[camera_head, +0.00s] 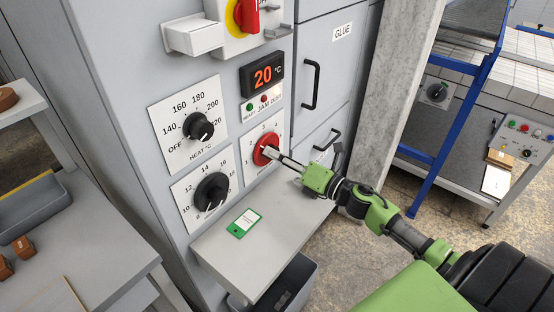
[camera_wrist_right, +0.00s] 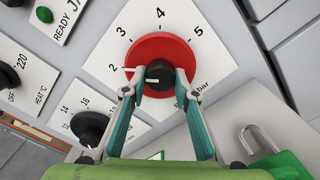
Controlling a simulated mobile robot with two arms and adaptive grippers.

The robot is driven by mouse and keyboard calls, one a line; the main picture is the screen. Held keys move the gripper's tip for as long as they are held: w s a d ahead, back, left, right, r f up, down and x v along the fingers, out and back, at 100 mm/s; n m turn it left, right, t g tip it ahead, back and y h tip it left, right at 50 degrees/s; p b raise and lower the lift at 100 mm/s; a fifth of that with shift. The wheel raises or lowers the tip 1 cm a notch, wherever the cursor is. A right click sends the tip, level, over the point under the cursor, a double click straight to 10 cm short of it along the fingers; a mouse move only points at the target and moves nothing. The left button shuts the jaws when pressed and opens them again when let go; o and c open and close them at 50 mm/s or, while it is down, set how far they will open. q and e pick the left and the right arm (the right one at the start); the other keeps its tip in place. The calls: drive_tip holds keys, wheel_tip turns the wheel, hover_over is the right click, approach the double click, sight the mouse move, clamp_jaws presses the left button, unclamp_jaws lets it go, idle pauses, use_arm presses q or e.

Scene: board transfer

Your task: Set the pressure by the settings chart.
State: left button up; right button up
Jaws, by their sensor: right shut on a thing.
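The pressure dial is a red disc with a black knob (camera_wrist_right: 159,74) on a white plate marked in bar; it also shows in the head view as a red dial (camera_head: 266,148). In the right wrist view its white pointer mark points left, at about the 2. My right gripper (camera_wrist_right: 160,84) is shut on the black knob, one finger on each side; it also shows in the head view (camera_head: 277,156). A green card with a white label (camera_head: 244,222) lies on the grey shelf; its text is too small to read. My left gripper is not in view.
The heat knob (camera_head: 198,126) and another black knob (camera_head: 211,191) sit left of the dial. The shelf (camera_head: 285,210) juts out below. A red switch (camera_head: 247,15) is above. A green padlock-like thing (camera_wrist_right: 290,165) is close at right.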

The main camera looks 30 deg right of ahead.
drive_tip(key=shift+f+n, duration=0.15)
drive_tip(key=shift+n, duration=0.35)
drive_tip(key=o, duration=1.1)
drive_tip(key=shift+c, duration=0.2)
drive_tip(key=shift+s, duration=0.1)
drive_tip(key=v, duration=1.2)
